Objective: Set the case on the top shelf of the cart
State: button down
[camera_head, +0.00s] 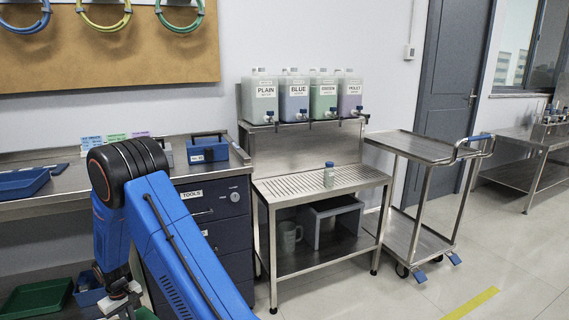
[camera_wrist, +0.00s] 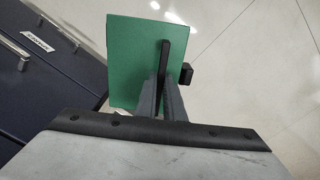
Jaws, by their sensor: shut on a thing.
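A green case (camera_wrist: 130,55) with a black handle hangs in my gripper (camera_wrist: 163,82) in the wrist view. The gripper's jaws are shut on the handle. The steel cart (camera_head: 425,185) stands at the right on casters. Its top shelf (camera_head: 412,146) is bare, with a blue-gripped push handle at its right end.
A blue case (camera_head: 208,149) sits on the bench above the dark tool drawers (camera_head: 215,210). A steel stand (camera_head: 320,182) with several labelled jugs is between the drawers and the cart. Open floor (camera_head: 400,295) lies in front of the stand and cart.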

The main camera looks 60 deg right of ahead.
aim_at(426, 148)
jog(key=k+l+z, duration=0.15)
jog(key=l, duration=0.2)
jog(key=k+l+z, duration=0.15)
jog(key=l, duration=0.2)
jog(key=k+l+z, duration=0.15)
jog(key=l, duration=0.2)
jog(key=k+l+z, duration=0.1)
jog(key=l+z, duration=0.65)
jog(key=l, duration=0.1)
